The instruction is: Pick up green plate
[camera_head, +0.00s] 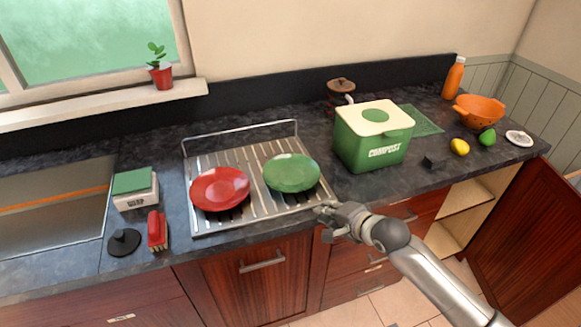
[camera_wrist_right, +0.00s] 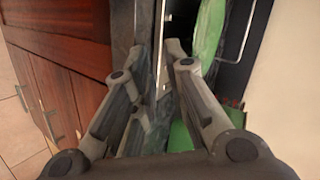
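The green plate (camera_head: 292,172) rests on the right part of the metal drying rack (camera_head: 243,215), beside the red plate. My right gripper (camera_head: 328,210) is near the rack's front right corner, in front of the green plate and apart from it. In the right wrist view its two fingers (camera_wrist_right: 155,50) are spread with nothing held between them. A green edge, likely the plate (camera_wrist_right: 208,32), shows past the right finger there. My left gripper is not in view.
The red plate (camera_head: 219,188) lies on the rack's left part. A green compost bin (camera_head: 372,150) stands right of the rack. A red brush (camera_head: 157,230) and a black round item (camera_head: 124,242) lie left. An open cabinet door (camera_head: 530,225) is at lower right.

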